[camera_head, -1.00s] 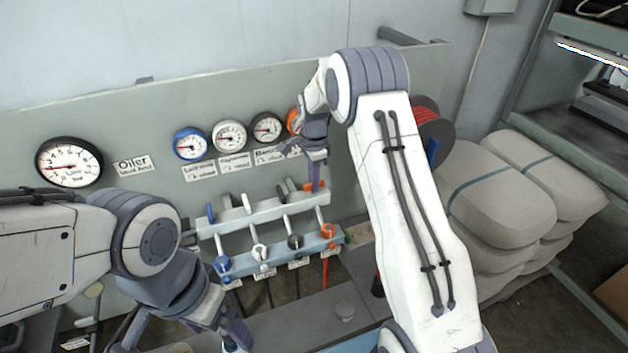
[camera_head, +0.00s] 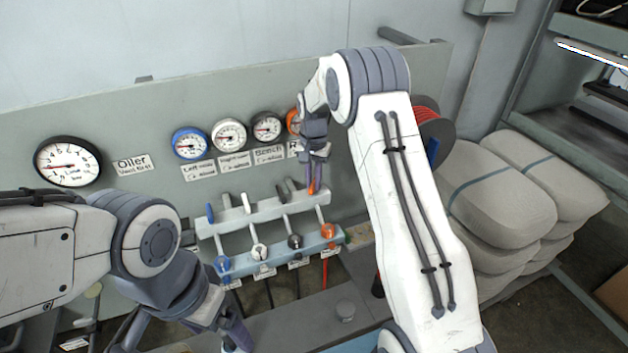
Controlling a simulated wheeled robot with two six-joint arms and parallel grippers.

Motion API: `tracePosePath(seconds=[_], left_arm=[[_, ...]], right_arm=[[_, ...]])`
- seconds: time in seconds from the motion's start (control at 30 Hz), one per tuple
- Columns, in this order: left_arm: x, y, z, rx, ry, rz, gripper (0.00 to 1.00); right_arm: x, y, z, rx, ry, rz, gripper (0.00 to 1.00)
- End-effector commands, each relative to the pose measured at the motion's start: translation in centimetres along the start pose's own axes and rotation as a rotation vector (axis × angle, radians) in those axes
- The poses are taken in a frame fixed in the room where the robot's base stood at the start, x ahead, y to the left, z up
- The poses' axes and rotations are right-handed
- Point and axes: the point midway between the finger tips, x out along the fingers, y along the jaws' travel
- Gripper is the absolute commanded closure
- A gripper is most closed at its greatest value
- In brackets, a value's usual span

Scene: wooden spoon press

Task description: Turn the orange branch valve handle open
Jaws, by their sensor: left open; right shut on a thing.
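The orange branch valve handle (camera_head: 312,187) is at the right end of the upper manifold bar (camera_head: 265,213). My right gripper (camera_head: 313,180) reaches down from above and is shut on this handle, hiding most of it. An orange fitting (camera_head: 328,231) sits below it on the lower bar. The orange-rimmed gauge (camera_head: 293,121) above is mostly hidden behind my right gripper. My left gripper (camera_head: 235,340) is open and empty at the bottom, left of centre, partly cut off by the frame edge.
Blue (camera_head: 210,213), white (camera_head: 246,203) and dark (camera_head: 282,194) handles stand left of the orange one on the same bar. Gauges line the panel above. A large Oiler gauge (camera_head: 68,162) is at far left. Stacked sacks (camera_head: 500,195) and a hose reel (camera_head: 436,128) are at right.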

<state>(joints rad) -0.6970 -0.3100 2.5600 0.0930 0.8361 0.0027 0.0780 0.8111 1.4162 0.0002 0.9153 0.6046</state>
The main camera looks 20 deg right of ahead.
Motion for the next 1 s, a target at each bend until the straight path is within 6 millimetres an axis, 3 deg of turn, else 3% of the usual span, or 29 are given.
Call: tracePosePath(seconds=[0.6, 1.0], left_arm=[[0.15, -0.01, 0.01, 0.000, 0.000, 0.000, 0.11], [0.17, -0.01, 0.01, 0.000, 0.000, 0.000, 0.11]], right_arm=[[-0.19, -0.04, -0.11, -0.540, 0.004, -0.001, 1.00], [-0.22, -0.06, -0.13, -0.711, 0.005, -0.001, 1.00]])
